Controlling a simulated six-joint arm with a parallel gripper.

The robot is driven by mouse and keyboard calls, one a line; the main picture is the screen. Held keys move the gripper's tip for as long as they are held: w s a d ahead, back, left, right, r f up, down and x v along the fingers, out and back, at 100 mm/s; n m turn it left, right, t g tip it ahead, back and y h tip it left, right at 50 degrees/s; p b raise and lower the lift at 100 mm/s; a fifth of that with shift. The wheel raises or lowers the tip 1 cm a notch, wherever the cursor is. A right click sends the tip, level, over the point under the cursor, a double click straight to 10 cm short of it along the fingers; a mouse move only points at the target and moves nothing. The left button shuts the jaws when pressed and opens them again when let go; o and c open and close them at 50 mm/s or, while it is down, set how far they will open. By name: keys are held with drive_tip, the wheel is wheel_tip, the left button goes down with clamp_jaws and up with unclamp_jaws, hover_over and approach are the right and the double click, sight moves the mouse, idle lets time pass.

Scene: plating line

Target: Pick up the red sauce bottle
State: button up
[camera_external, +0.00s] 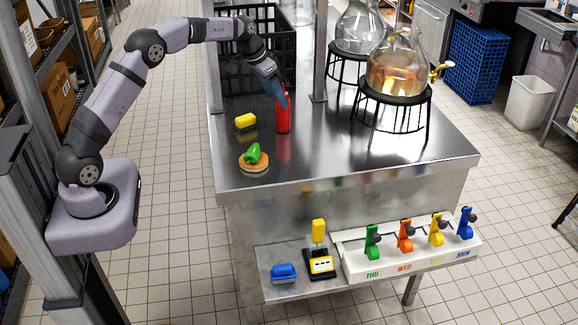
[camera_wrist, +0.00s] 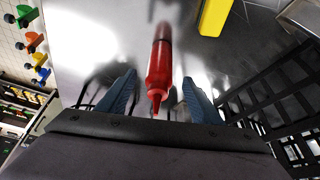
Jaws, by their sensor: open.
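The red sauce bottle (camera_external: 283,115) stands upright on the steel table. In the wrist view the bottle (camera_wrist: 159,70) lies between the two blue fingers, its nozzle pointing toward the gripper's base. My gripper (camera_external: 279,94) is at the top of the bottle in the external view. In the wrist view my gripper (camera_wrist: 160,88) is open, with a gap showing between each finger and the bottle. Part of the bottle's upper end is hidden by the fingers in the external view.
A black crate (camera_external: 262,75) stands behind. Glass vessels on black stands (camera_external: 397,100) are at the right. The steel table's front middle (camera_external: 330,165) is clear.

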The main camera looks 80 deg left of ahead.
drive_tip(key=shift+p+x, duration=1.85)
drive_tip(key=shift+x, duration=1.75)
drive_tip(key=c, duration=1.3)
